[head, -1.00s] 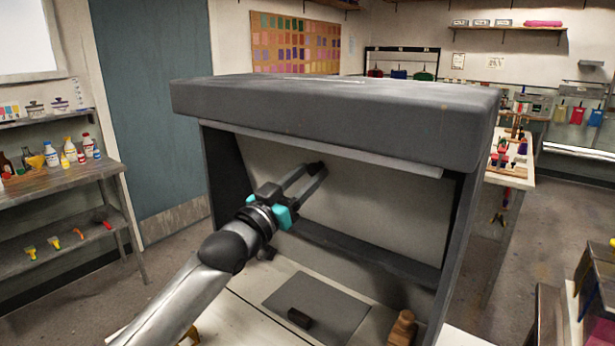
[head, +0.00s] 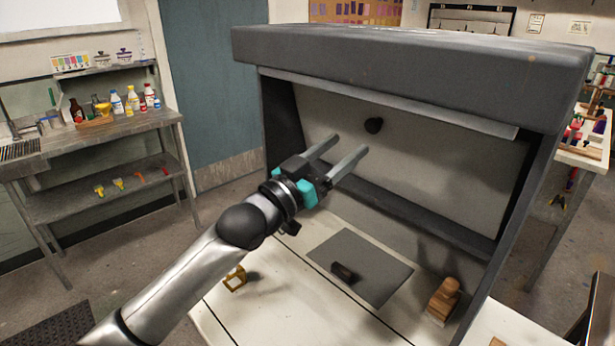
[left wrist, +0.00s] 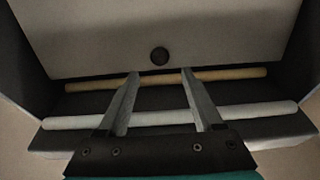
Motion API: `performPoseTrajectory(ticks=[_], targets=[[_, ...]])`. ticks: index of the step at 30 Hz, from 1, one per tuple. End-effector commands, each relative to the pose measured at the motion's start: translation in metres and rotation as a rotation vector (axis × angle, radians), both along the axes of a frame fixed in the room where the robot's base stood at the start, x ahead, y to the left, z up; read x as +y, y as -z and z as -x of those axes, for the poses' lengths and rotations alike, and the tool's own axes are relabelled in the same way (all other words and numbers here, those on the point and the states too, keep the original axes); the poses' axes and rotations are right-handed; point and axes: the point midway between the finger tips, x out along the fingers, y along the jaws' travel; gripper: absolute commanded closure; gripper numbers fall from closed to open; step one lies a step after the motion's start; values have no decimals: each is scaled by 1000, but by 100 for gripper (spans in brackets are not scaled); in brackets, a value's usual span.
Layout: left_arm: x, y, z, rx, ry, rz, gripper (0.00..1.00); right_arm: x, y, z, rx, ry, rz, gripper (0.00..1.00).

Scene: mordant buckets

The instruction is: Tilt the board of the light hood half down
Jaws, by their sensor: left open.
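The light hood (head: 410,60) is a dark grey box with a thick top and an open front. Inside it is a pale grey board (head: 440,160) with a round dark knob (head: 374,125). The board leans inside the hood; its exact angle is hard to tell. My left gripper (head: 346,150) is open and empty, its fingers pointing into the hood, apart from the knob. In the left wrist view, the knob (left wrist: 159,56) lies beyond the gap between the open fingertips (left wrist: 160,72). My right gripper is not in view.
A grey mat (head: 365,262) with a small dark block (head: 343,272) lies under the hood. A wooden stamp-like piece (head: 443,298) stands right of it, and a yellow frame (head: 236,278) lies at left. A shelf unit (head: 100,135) with bottles is far left.

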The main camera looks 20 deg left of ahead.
Motion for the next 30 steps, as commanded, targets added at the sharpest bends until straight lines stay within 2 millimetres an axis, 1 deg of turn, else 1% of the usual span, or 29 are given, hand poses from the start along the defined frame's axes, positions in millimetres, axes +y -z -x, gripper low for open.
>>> performPoseTrajectory(ticks=[1, 6, 15, 21, 30], targets=[[3, 4, 8, 2, 1, -1, 33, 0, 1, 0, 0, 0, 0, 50], [11, 10, 30, 2, 1, -2, 33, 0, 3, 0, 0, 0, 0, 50], [25, 19, 62, 3, 1, -1, 33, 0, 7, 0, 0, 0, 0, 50], [30, 21, 74, 0, 1, 0, 33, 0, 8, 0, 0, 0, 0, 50], [31, 22, 77, 0, 1, 0, 33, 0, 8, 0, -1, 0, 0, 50]])
